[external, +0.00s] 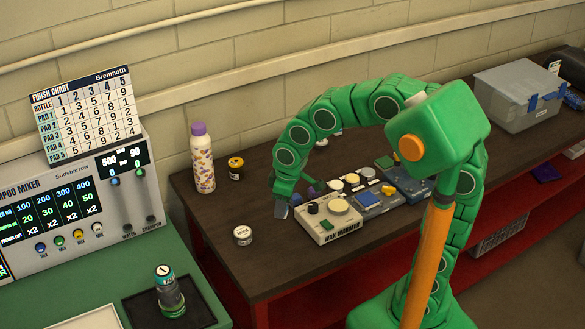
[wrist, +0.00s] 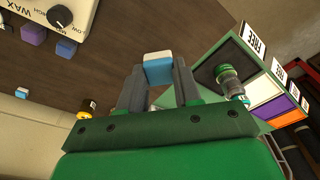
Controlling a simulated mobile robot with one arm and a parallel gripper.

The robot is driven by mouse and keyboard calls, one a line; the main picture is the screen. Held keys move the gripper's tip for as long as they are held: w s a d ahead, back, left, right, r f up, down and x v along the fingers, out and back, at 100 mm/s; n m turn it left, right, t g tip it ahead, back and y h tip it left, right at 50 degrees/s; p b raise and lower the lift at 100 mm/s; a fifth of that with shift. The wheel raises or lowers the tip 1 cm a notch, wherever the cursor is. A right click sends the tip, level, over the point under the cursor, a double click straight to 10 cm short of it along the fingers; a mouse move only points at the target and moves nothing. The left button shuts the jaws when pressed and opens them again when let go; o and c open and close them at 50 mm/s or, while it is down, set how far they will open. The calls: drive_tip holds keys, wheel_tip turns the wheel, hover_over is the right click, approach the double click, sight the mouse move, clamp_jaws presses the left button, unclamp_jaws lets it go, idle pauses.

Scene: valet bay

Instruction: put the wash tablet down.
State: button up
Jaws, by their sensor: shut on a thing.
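My gripper (external: 281,207) is shut on the wash tablet, a small block with a blue face and a white end. In the wrist view the wash tablet (wrist: 158,69) sits between the two grey fingertips of my gripper (wrist: 159,80). In the external view the gripper points down over the dark wooden bench (external: 215,240), just left of the wax warmer (external: 327,221). The tablet is too small there to tell clearly, and I cannot tell its height above the bench.
A purple-capped bottle (external: 202,160), a yellow-and-black jar (external: 236,168) and a small white-lidded tin (external: 243,235) stand on the bench. The shampoo mixer (external: 75,205) is at left. A teal-topped canister (external: 169,290) stands on a black mat.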

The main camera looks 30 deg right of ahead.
drive_tip(key=w+a+f, duration=0.4)
drive_tip(key=w+a, duration=0.1)
drive_tip(key=w, duration=0.3)
hover_over(242, 232)
drive_tip(key=f, duration=0.5)
drive_tip(key=shift+s+d+f, duration=0.1)
drive_tip(key=shift+s+d, duration=0.2)
drive_tip(key=shift+w+a+f, duration=0.15)
drive_tip(key=shift+w+f, duration=0.1)
drive_tip(key=shift+f, duration=1.55)
drive_tip(key=shift+f, duration=0.1)
drive_tip(key=o, duration=1)
drive_tip(key=r, duration=0.4)
drive_tip(key=s+d+r, duration=0.1)
drive_tip(key=r, duration=0.7)
drive_tip(key=shift+s+d, duration=0.2)
